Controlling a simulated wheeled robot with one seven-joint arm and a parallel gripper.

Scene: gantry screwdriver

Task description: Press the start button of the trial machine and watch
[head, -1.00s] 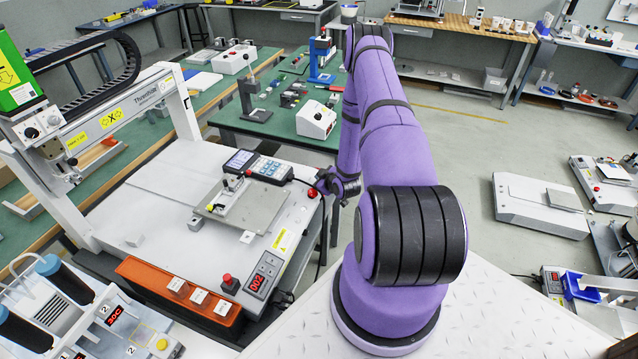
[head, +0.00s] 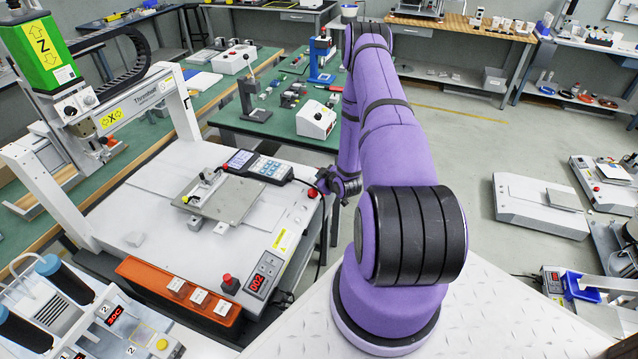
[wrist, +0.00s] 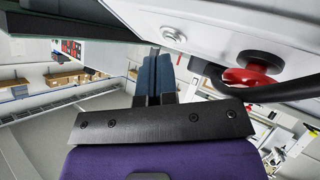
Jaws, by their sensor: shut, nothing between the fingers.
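The trial machine is a white gantry screwdriver (head: 165,165) at left in the head view. Its green Z unit (head: 38,52) hangs on the gantry, and a grey plate (head: 232,203) with a small fixture sits on its bed. My gripper (head: 340,200) is low beside the machine's right front edge, partly hidden by my arm. In the wrist view my gripper (wrist: 153,68) has its blue-grey fingers together, empty. A round silver button (wrist: 173,37) is on the white panel just past the fingertips, apart from them. A red mushroom knob (wrist: 252,76) is to the right. No button label is readable.
A handheld control box (head: 258,166) lies on the machine's back right, its cable running near my gripper. An orange bar (head: 180,290) and a red-digit display (head: 263,277) are along the front. A green table (head: 270,125) stands behind.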

